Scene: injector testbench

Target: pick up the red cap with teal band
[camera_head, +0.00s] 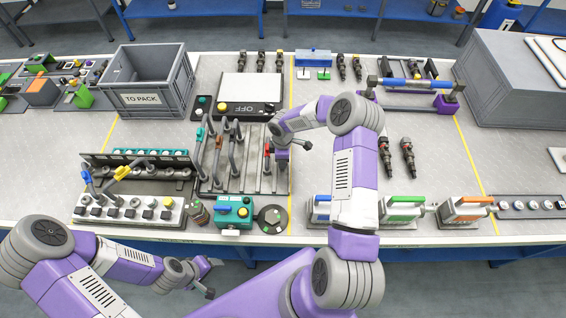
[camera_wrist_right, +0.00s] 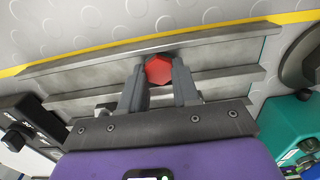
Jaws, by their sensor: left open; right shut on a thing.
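The red cap (camera_wrist_right: 158,69) shows in the right wrist view as a red hexagonal top between the two fingers of my right gripper (camera_wrist_right: 160,82). The fingers are shut on it. Whether the cap is clear of the rack cannot be told. My left gripper (camera_head: 211,277) is open and empty, in front of the table's edge.
Several hoses, one with a teal end (camera_head: 200,134), stand on the rack left of my right gripper. A black OFF box (camera_head: 246,108) lies behind.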

